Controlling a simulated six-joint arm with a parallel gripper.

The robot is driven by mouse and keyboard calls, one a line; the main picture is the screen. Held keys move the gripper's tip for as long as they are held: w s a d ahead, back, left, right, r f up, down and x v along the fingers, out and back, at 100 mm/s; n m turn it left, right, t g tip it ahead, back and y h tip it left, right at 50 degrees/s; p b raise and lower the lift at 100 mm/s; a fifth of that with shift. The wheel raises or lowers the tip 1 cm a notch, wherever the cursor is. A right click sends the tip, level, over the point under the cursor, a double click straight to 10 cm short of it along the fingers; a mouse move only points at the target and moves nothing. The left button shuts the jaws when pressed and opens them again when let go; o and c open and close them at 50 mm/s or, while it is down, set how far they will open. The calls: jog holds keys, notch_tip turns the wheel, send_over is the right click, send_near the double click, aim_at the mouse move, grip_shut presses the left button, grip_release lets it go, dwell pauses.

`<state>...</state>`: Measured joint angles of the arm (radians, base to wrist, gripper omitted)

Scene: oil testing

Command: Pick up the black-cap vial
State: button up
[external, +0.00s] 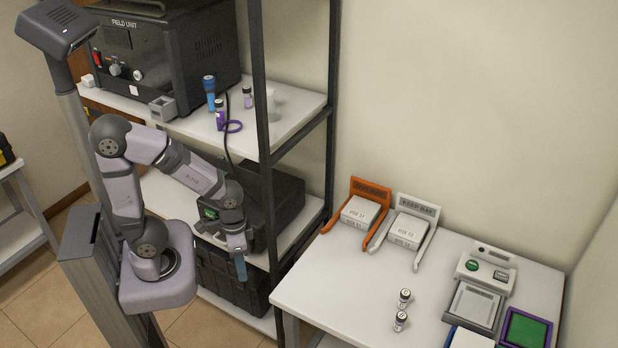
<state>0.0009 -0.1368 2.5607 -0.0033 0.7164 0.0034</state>
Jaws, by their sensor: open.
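My gripper (240,266) hangs fingers down in front of the lower shelf, left of the white table, with nothing seen between its fingers. Its opening is hard to make out from this side. Two small vials with dark-looking caps and white labels stand upright on the table, one farther back (404,298) and one nearer (400,321). My gripper is well to the left of both. Exact cap colours are too small to tell.
An orange-framed holder (370,189) and a grey "KEEP" holder (421,211) carry white boxes at the table's back. A device (486,268) and a purple-rimmed green tray (525,329) stand right. A black shelf post (263,100) rises near my arm. The table's front left is clear.

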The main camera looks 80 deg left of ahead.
jog(key=w+d+f+n+h+b, duration=0.5)
jog(key=w+d+n+b, duration=0.1)
jog(key=d, duration=0.2)
jog(key=w+d+f+n+h+b, duration=0.4)
jog(key=w+d+n+h+b, duration=0.15)
jog(key=d+n, duration=0.2)
jog(key=w+f+n+t+h+b, duration=0.1)
jog(key=w+n+t+b, duration=0.2)
jog(key=w, duration=0.4)
jog(key=w+a+n+t+h+b, duration=0.1)
jog(key=w+n+t+b, duration=0.2)
jog(key=w, duration=0.5)
jog(key=w+a+f+n+t+h+b, duration=0.1)
jog(key=w+n+t+b, duration=0.2)
jog(key=w+n+t, duration=0.2)
jog(key=shift+w+a+f+n, duration=0.1)
jog(key=shift+w+f+n, duration=0.15)
jog(key=shift+w, duration=0.6)
jog(key=shift+w+a+f+n, duration=0.1)
jog(key=shift+w+n, duration=0.2)
jog(key=shift+w, duration=0.55)
jog(key=shift+w+a+r+t, duration=0.1)
jog(key=shift+w+t, duration=0.15)
jog(key=shift+t, duration=0.05)
jog(key=p, duration=0.1)
send_over(388, 320)
jog(key=shift+f, duration=0.3)
